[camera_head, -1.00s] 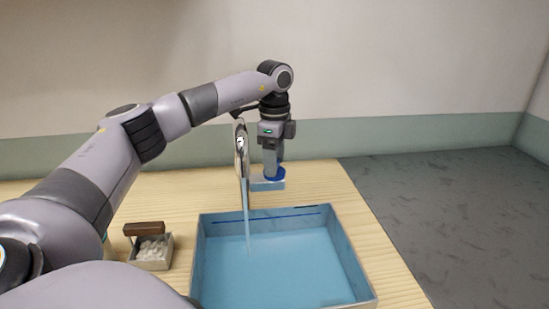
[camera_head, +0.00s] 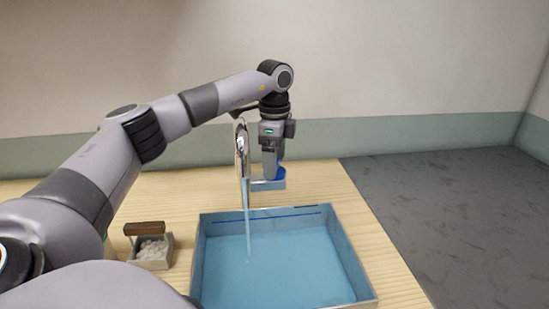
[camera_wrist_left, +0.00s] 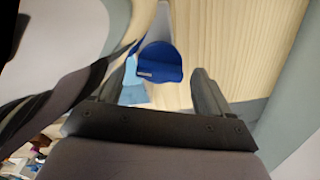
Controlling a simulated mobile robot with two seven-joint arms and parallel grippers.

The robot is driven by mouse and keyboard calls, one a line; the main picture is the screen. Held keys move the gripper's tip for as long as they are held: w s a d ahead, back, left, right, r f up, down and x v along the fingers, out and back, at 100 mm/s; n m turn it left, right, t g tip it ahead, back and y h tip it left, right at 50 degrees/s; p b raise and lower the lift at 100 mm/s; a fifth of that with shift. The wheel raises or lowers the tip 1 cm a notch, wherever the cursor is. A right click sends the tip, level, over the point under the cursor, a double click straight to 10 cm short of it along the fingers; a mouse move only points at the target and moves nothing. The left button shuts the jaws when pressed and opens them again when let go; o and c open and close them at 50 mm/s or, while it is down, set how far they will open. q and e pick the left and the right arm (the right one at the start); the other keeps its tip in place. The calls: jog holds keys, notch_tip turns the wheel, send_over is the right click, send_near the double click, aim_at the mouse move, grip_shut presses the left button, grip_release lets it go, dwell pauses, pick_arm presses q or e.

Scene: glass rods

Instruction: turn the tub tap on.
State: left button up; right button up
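The tub (camera_head: 285,285) is a light blue open box on the wooden table, holding blue water. The chrome tap spout (camera_head: 242,150) rises behind it, and a thin stream of water (camera_head: 247,225) falls from it into the tub. A dark blue tap handle (camera_head: 281,173) sits at the left fingertips, partly hidden by a finger; it also shows in the left wrist view (camera_wrist_left: 160,64). My left gripper (camera_head: 271,174) points down there, its fingers apart on either side of the handle in the wrist view (camera_wrist_left: 168,85). Contact cannot be told. My right gripper is out of view.
A small grey box of white pebbles (camera_head: 153,249) with a brown block (camera_head: 144,228) at its back stands left of the tub. My left arm crosses the left side above the table. Table wood (camera_head: 325,180) right of the gripper is clear.

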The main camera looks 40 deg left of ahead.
pick_arm(q)
jog(key=shift+r+b, duration=0.4)
jog(key=shift+r, duration=3.2)
